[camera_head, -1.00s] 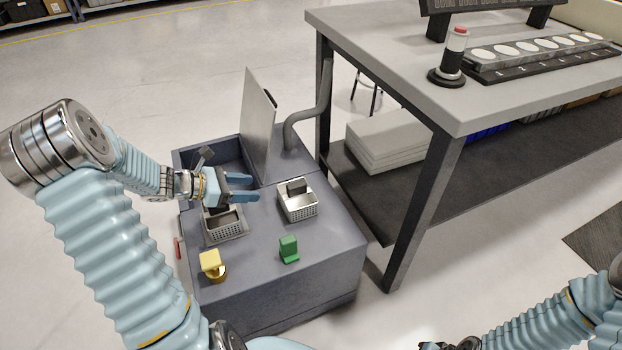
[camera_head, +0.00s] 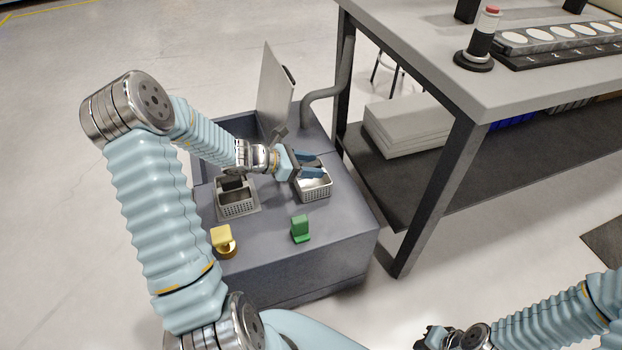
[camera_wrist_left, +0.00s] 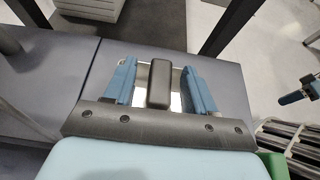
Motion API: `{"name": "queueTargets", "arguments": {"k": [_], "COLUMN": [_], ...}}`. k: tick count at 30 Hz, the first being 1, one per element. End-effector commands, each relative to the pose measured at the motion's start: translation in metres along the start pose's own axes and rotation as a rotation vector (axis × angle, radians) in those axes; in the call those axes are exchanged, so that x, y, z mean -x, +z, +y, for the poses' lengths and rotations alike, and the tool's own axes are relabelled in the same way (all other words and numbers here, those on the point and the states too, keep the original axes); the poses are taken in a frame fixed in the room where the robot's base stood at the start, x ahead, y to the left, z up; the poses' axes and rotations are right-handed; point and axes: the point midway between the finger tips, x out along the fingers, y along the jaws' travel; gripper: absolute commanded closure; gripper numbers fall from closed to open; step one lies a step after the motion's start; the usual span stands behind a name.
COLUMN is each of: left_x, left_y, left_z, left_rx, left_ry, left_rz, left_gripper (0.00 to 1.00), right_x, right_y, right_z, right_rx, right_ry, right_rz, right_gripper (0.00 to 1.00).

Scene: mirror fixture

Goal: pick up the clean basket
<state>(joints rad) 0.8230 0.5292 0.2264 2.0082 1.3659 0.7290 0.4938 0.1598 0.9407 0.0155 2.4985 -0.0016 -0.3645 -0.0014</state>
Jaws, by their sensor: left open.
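Two metal mesh baskets with dark grip blocks stand on the grey machine. The right-hand basket (camera_head: 315,191) is on the flat top, and the left-hand basket (camera_head: 236,206) sits in a square recess. I cannot tell from their looks which is the clean one. My left gripper (camera_head: 312,165) is open over the right-hand basket. In the left wrist view, the dark grip block (camera_wrist_left: 159,83) lies between the two blue fingers, with a gap on each side. The fingers partly hide the pale basket beneath. My right gripper (camera_head: 430,340) is at the bottom edge, its jaws unclear.
A raised metal lid (camera_head: 272,95) stands behind the baskets. A workbench (camera_head: 470,95) with a signal lamp (camera_head: 482,40) is close on the right.

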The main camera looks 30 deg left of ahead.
Motion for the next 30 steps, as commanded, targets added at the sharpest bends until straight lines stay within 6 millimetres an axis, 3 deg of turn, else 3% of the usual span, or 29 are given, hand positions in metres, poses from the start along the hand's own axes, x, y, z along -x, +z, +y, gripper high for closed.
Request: {"name": "queueTargets", "arguments": {"k": [8,18,30], "left_x": [-0.0037,-0.0034,-0.0030], "left_y": [0.0000,0.0000,0.0011], "left_z": [0.0001,0.0001,0.0002], "left_rx": [0.000,0.000,-0.001], "left_ry": [0.000,0.000,0.000], "left_rz": [0.001,0.000,0.000], "left_gripper": [0.46,0.98,1.00], "right_x": [-0.0001,-0.0001,0.0001], "right_y": [-0.0001,-0.0001,-0.0001], "right_z": [0.0002,0.0001,0.0000], "right_rx": [0.000,0.000,0.000], "right_ry": [0.000,0.000,0.000], "right_rz": [0.000,0.000,0.000], "right_gripper": [1.00,1.00,1.00]}}
